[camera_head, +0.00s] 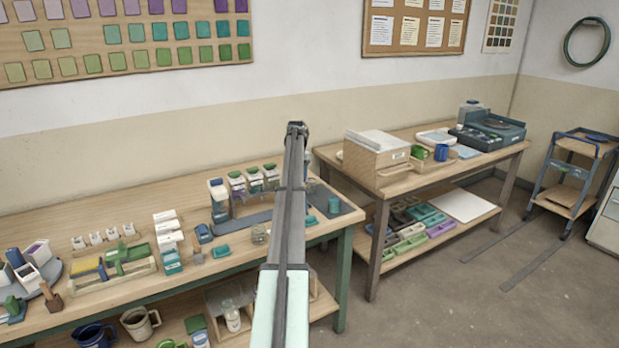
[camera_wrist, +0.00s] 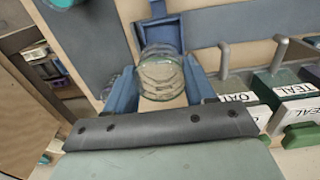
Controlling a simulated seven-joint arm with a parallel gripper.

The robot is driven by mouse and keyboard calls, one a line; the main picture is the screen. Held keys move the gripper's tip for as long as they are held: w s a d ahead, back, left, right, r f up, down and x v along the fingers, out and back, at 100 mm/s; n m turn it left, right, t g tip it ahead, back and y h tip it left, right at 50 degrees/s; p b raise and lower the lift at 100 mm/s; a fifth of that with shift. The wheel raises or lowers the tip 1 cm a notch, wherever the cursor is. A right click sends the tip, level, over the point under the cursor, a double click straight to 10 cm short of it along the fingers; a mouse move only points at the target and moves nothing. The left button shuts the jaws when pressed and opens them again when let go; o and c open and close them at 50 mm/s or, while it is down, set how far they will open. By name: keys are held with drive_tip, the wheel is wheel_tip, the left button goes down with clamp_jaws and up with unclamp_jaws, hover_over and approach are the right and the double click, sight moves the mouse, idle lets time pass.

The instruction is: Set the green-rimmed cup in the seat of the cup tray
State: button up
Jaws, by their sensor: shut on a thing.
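A clear glass cup (camera_wrist: 160,72) with a greenish rim is between the two blue fingers of my gripper (camera_wrist: 163,84) in the wrist view. The gripper is shut on it. In the head view my arm hides the gripper and the held cup.
Labelled glaze buckets (camera_wrist: 292,92) stand close at the right in the wrist view, and beside my arm in the head view (camera_head: 237,183). A glass jar (camera_head: 259,236) stands on the bench left of my arm.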

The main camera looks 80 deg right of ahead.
drive_tip(key=shift+w+a, duration=0.25)
drive_tip(key=shift+f, duration=3.4)
drive_tip(key=shift+f, duration=0.3)
drive_tip(key=o, duration=0.9)
drive_tip(key=shift+r, duration=3.5)
